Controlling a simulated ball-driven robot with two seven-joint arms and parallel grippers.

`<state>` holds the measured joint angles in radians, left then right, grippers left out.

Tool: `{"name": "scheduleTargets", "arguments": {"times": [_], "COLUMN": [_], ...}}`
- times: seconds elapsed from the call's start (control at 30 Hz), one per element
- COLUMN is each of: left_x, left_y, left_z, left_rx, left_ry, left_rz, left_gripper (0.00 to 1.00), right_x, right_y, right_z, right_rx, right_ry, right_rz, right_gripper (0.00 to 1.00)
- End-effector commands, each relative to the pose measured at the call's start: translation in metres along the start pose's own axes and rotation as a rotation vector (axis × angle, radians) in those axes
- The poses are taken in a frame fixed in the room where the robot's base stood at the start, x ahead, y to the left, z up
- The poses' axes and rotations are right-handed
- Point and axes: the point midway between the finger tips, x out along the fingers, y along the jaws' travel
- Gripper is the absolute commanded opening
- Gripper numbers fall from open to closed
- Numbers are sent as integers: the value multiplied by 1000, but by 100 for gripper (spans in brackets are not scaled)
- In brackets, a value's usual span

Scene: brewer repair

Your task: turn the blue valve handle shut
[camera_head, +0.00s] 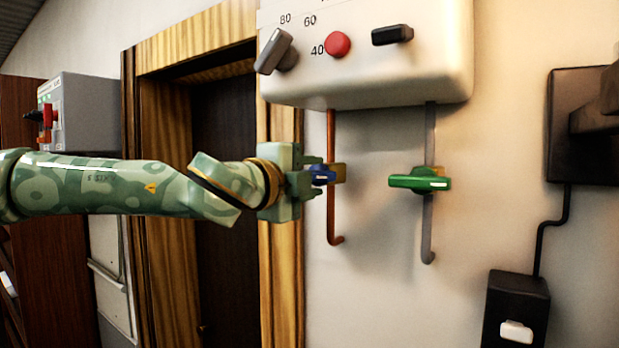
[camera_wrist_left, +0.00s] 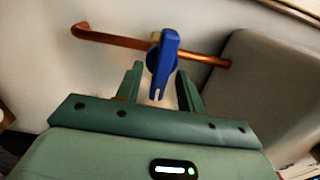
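The blue valve handle (camera_head: 323,176) sits on a copper pipe (camera_head: 332,218) below the white boiler box in the head view. It also shows in the left wrist view (camera_wrist_left: 161,67), where it appears to lie crosswise to the copper pipe (camera_wrist_left: 118,38). My left gripper (camera_head: 314,178) comes from the left and is at the handle, partly covering it. In the left wrist view my left gripper (camera_wrist_left: 160,88) is open, with one finger on each side of the handle and narrow gaps visible. My right gripper is not in view.
A green valve handle (camera_head: 418,181) lies crosswise on a grey pipe (camera_head: 428,225) to the right. The white box (camera_head: 385,75) with knobs hangs just above. A wooden door frame (camera_head: 165,190) stands behind my left arm. A black socket box (camera_head: 517,305) is lower right.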

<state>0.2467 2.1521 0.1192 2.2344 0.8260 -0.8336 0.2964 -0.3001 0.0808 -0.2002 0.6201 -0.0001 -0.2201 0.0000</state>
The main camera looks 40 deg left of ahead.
Motion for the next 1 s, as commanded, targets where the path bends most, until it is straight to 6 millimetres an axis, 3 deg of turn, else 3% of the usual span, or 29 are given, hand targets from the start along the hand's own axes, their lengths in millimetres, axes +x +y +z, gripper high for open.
{"name": "scheduleTargets", "arguments": {"times": [0.17,0.33,0.8,1.0], "left_x": [-2,-19,-125,-154], "left_y": [0,0,0,2], "left_z": [0,0,0,0], "left_rx": [-1,1,3,2], "left_ry": [0,0,-4,-3], "left_rz": [-1,-4,-5,1], "left_gripper": [38,38,38,38], "right_x": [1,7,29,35], "right_y": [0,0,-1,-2], "right_z": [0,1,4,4], "right_rx": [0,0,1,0], "right_ry": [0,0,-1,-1], "right_rz": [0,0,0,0], "right_gripper": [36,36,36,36]}}
